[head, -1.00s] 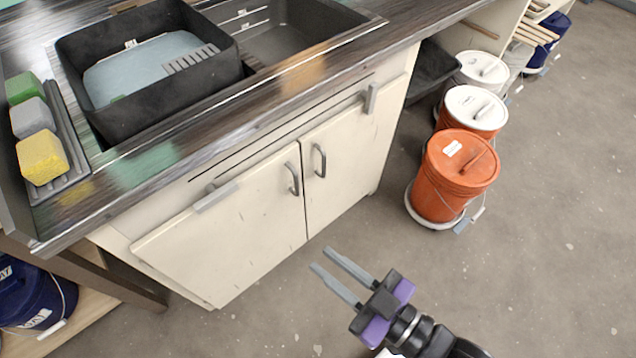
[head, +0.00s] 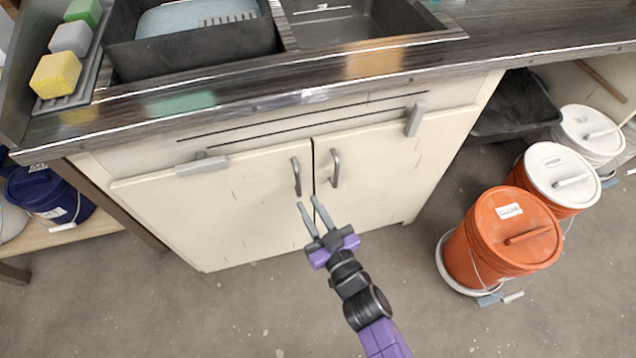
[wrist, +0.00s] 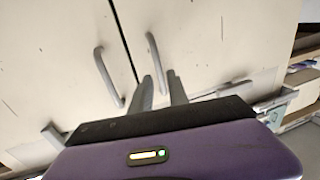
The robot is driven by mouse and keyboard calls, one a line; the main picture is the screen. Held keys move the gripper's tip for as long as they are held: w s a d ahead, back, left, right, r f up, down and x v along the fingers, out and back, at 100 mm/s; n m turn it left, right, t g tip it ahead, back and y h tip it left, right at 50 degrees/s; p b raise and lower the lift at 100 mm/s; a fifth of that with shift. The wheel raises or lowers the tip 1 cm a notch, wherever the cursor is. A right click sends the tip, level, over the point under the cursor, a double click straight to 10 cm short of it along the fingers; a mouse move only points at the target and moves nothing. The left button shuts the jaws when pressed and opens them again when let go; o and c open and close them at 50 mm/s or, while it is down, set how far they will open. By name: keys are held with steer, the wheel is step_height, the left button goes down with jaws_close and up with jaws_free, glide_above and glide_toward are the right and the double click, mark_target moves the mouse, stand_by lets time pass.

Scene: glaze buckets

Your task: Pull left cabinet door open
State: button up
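The left cabinet door (head: 215,215) is cream and closed under the counter. In the head view the fingertips appear just below the left handle, near the seam.
Grey catches (head: 203,165) and (head: 414,119) sit at the doors' top edges. The counter edge (head: 290,98) overhangs above. An orange bucket (head: 490,250) stands on the floor at right, with white-lidded buckets behind. A blue bucket (head: 50,193) is at left. Floor before the doors is clear.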

mark_target(299, 187)
steer(key=b+x, duration=0.1)
steer(key=x, duration=0.6)
steer(key=shift+w+b, duration=0.2)
steer(key=shift+b, duration=0.2)
steer(key=shift+c, duration=0.4)
jaws_close()
stand_by(0.6)
